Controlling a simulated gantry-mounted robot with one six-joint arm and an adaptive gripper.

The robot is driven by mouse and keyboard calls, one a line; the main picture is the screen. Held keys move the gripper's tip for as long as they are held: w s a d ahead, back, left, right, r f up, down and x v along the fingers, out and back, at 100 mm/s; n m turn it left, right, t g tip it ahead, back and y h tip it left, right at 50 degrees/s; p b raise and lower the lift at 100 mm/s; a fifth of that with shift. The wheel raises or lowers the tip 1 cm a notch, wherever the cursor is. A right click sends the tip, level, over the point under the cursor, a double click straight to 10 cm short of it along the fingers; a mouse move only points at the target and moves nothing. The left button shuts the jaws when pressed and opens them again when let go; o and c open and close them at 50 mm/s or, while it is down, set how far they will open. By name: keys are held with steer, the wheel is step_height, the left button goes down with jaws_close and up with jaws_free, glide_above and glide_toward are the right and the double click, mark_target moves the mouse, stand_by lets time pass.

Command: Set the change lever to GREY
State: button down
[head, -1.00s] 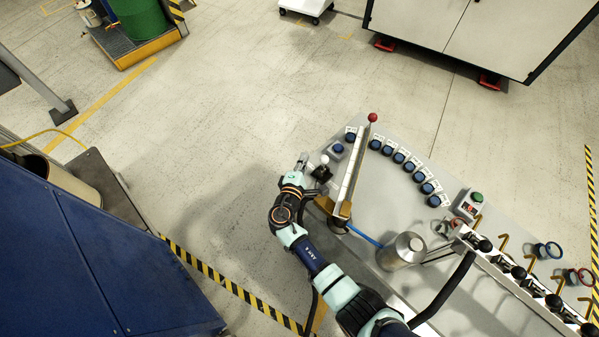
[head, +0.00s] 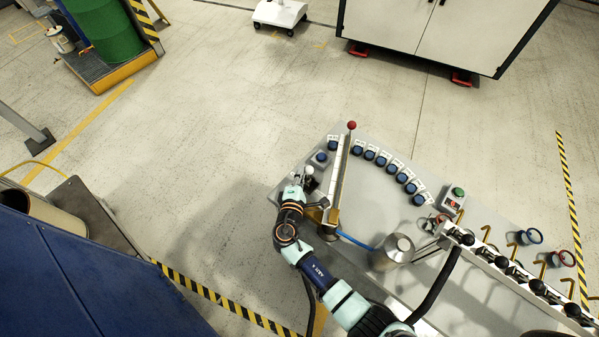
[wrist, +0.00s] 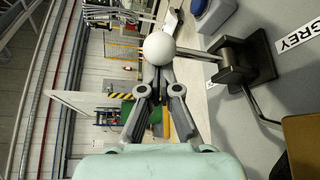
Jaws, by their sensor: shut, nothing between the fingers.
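The change lever has a white ball knob (wrist: 159,48) on a thin rod that runs from a dark pivot block (wrist: 243,62) in the wrist view. The GREY label (wrist: 298,36) lies on the panel on the other side of the block, so the knob points away from it. My gripper (wrist: 158,82) is shut and empty, its fingertips just below the knob in the picture; I cannot tell if they touch it. In the head view the white knob (head: 309,170) is beside my gripper (head: 298,180), near the panel's left edge.
A long white bar with a red ball (head: 351,125) stands just right of the lever. Several blue buttons (head: 384,159) curve along the panel. A blue button (wrist: 212,14) sits near the lever. A metal canister (head: 398,250) stands right of my arm.

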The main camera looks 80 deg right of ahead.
steer(key=shift+s+a, duration=0.1)
steer(key=shift+s, duration=0.1)
steer(key=shift+s+a+f, duration=0.1)
steer(key=shift+s+a, duration=0.3)
steer(key=shift+s, duration=0.25)
steer(key=shift+s+a, duration=0.35)
steer(key=shift+s, duration=0.3)
steer(key=w+b, duration=0.1)
steer(key=w, duration=0.4)
steer(key=a, duration=0.5)
steer(key=s+a, duration=0.1)
steer(key=a, duration=0.2)
steer(key=shift+a+f, duration=0.1)
steer(key=shift+a, duration=0.25)
